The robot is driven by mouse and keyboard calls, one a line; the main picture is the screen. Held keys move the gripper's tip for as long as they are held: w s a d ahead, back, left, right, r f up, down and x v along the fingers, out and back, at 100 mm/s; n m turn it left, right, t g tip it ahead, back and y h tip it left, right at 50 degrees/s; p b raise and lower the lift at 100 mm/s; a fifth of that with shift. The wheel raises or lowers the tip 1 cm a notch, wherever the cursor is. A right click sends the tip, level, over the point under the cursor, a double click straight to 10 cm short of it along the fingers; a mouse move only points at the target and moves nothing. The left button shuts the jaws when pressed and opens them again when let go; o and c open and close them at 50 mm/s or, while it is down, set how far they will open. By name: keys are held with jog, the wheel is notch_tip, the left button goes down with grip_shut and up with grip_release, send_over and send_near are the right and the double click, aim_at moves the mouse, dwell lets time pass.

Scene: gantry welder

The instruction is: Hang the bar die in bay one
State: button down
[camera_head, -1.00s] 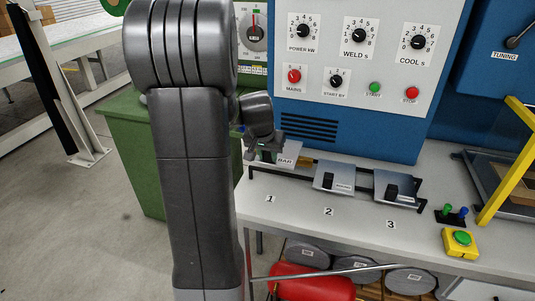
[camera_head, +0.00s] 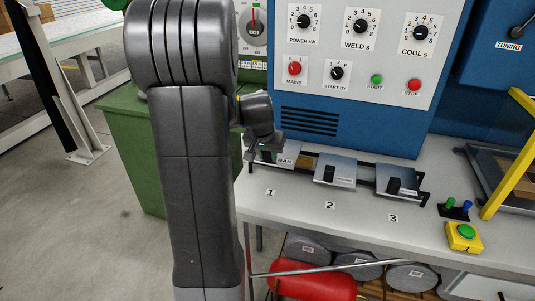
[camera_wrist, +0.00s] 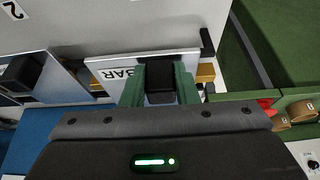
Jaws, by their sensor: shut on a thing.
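The bar die (camera_head: 285,160) is a pale plate labelled BAR with a dark handle. It is at the left end of the rack, above the number 1 label (camera_head: 270,192) of bay one. My gripper (camera_head: 262,149) is shut on the die's black handle, with a finger on each side in the wrist view (camera_wrist: 160,88).
The black rack rail (camera_head: 365,184) carries a die in bay two (camera_head: 337,171) and another in bay three (camera_head: 396,181). The blue welder cabinet (camera_head: 350,120) stands close behind. The bench front (camera_head: 300,215) is clear. A green-button box (camera_head: 463,237) sits at right.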

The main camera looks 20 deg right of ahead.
jog(key=shift+f+b, duration=1.1)
jog(key=shift+f, duration=0.2)
jog(key=c, duration=1)
grip_release()
jog(key=shift+c, duration=0.2)
jog(key=v, duration=1.3)
jog(key=shift+s+r+b, duration=0.15)
jog(key=shift+r+b, duration=0.2)
jog(key=shift+f, duration=0.1)
jog(key=x, duration=1.3)
jog(key=shift+f+p, duration=0.35)
jog(key=shift+r, duration=0.3)
